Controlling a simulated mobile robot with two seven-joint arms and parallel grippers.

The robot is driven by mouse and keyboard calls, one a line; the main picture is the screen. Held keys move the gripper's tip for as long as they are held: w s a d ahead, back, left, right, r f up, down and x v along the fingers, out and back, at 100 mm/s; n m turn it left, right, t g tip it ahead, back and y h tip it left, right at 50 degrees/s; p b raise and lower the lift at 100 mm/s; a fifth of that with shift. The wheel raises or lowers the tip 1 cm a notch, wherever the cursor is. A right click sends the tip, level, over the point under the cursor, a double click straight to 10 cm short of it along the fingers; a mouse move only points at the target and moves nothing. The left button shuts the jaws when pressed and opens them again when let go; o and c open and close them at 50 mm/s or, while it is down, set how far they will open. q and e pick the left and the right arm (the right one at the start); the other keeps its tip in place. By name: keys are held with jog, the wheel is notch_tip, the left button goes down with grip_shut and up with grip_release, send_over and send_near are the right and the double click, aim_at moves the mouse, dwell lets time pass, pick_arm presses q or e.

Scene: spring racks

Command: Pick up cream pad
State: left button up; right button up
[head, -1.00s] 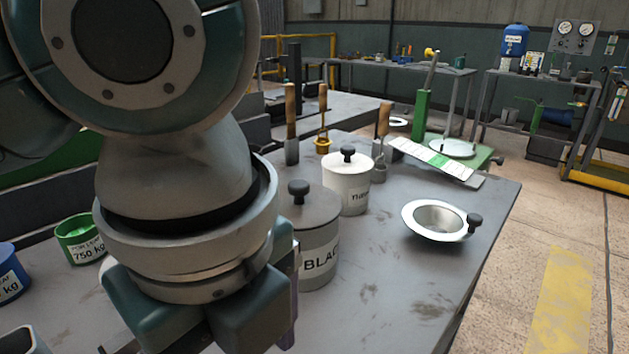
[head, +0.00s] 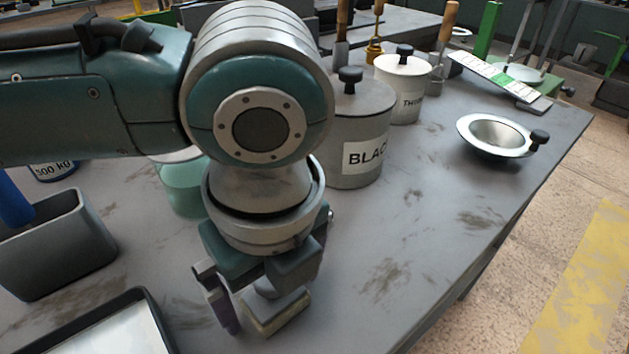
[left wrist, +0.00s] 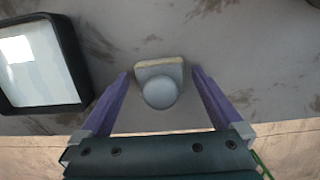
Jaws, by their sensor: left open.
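The cream pad (head: 275,318) is on the grey table, a small cream block with a grey top, partly hidden by my left gripper (head: 258,305) in the head view. In the left wrist view, the pad (left wrist: 158,64) shows a cream edge, a grey back and a round grey knob. My left gripper (left wrist: 160,75) is open, pointing down at it. The fingertips lie on either side of the pad, with a gap on both sides; I cannot tell their exact height. My right gripper is in neither view.
A black-rimmed tray (head: 75,340) lies left of the gripper; it also shows in the left wrist view (left wrist: 76,62). A grey bin (head: 60,245) is at the left. A pot labelled BLAC (head: 362,118) and a metal bowl (head: 470,130) stand behind. The table's right front is clear.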

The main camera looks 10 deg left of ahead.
pick_arm(q)
jog(key=shift+c, duration=0.2)
jog(key=c, duration=1.3)
jog(key=shift+r, duration=0.2)
notch_tip(320, 180, up, 20)
jog(key=p, duration=0.4)
jog(key=shift+f, duration=0.1)
jog(key=o, duration=0.9)
jog(key=c, duration=0.7)
jog(key=shift+f, duration=0.15)
